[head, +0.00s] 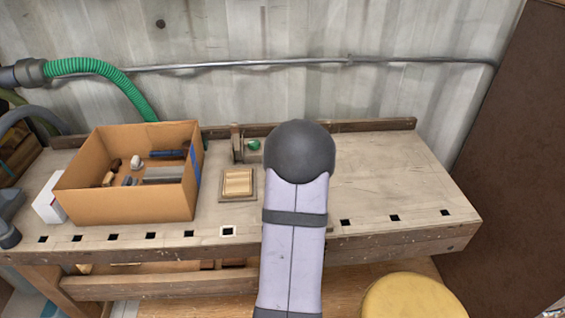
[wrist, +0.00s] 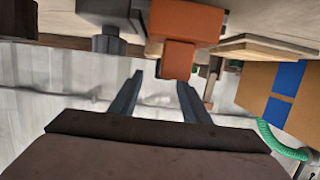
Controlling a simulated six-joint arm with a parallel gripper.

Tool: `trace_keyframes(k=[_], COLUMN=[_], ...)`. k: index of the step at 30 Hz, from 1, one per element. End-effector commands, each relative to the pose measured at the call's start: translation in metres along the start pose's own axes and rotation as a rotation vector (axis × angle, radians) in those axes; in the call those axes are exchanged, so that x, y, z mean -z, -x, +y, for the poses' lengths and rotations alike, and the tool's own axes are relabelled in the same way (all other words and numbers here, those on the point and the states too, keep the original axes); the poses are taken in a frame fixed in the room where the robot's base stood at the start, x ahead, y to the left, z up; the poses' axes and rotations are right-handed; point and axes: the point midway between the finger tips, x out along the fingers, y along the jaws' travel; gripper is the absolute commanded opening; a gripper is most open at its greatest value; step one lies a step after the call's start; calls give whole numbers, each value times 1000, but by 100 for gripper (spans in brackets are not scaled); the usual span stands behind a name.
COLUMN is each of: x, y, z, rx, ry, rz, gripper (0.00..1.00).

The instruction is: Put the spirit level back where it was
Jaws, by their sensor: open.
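I cannot clearly make out the spirit level. A cardboard box (head: 125,204) on the left of the bench holds several items, including a long grey bar (head: 166,175) and a dark blue item (head: 166,153); I cannot tell whether either is the level. My gripper (wrist: 160,78) is open in the wrist view, its two fingers apart with nothing held between them. An orange item (wrist: 186,22) lies just beyond the fingertips, with a dark grey item (wrist: 106,38) to its left. In the head view my arm hides the gripper and both of these items.
The wooden workbench (head: 390,185) is bare on the right. A wooden tray (head: 223,198) sits right of the box, with a small upright tool (head: 238,147) behind it. A green hose (head: 105,73) hangs behind the box. A yellow stool (head: 415,296) stands in front.

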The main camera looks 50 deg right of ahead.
Motion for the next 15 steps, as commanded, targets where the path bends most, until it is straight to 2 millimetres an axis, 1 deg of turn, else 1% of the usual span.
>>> trace_keyframes(k=[1, 3, 7, 11, 15], x=[12, 15, 15, 12, 11], y=[1, 1, 0, -2, -9], z=[-2, -4, -5, -6, -6], rx=[1, 1, 0, 0, 0], ry=[1, 0, -1, -1, 0], rz=[-21, -56, -100, -108, -108], gripper=[43, 43, 43, 43, 43])
